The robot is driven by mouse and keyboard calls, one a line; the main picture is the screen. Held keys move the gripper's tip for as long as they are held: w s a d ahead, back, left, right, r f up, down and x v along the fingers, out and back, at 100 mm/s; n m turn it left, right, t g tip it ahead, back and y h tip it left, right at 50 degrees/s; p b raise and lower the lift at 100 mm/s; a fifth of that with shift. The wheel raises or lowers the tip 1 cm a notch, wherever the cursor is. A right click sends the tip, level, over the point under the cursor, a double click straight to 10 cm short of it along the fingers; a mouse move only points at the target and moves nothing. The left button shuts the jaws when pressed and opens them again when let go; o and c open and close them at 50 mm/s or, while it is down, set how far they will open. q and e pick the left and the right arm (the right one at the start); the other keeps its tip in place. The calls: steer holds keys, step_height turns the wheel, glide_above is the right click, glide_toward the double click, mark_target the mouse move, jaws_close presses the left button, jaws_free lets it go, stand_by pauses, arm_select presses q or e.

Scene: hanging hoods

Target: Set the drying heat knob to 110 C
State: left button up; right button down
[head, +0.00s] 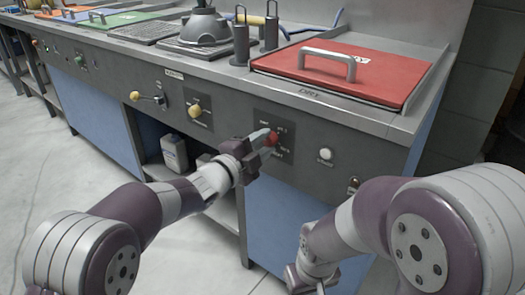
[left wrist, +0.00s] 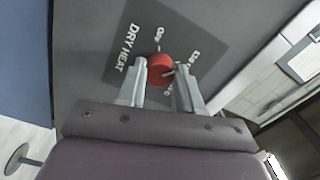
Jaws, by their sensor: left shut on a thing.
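The red drying heat knob (head: 272,138) is on the grey front panel below the red-lidded DRY station. In the left wrist view the red knob (left wrist: 160,67) sits on a dark plate (left wrist: 143,45) lettered DRY HEAT, with a pale pointer mark on its lower right. My left gripper (head: 266,140) is shut on the knob; in the left wrist view its fingers (left wrist: 159,78) stand on either side of it. The scale labels are partly hidden by the fingers and too small to read surely. My right gripper (head: 310,279) is low at the bottom, its jaws unclear.
The red lid (head: 385,83) with a pale handle lies above the panel. A white button (head: 326,154) is to the right of the knob. Yellow-handled controls (head: 195,111) are to the left. A white jug (head: 174,152) stands on the shelf under the bench.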

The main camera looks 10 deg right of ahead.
arm_select(q)
steer(key=shift+m+b, duration=0.35)
steer(key=shift+m, duration=0.15)
stand_by(0.3)
steer(key=o, duration=1)
steer(key=shift+o, duration=0.2)
steer(key=shift+a, duration=0.1)
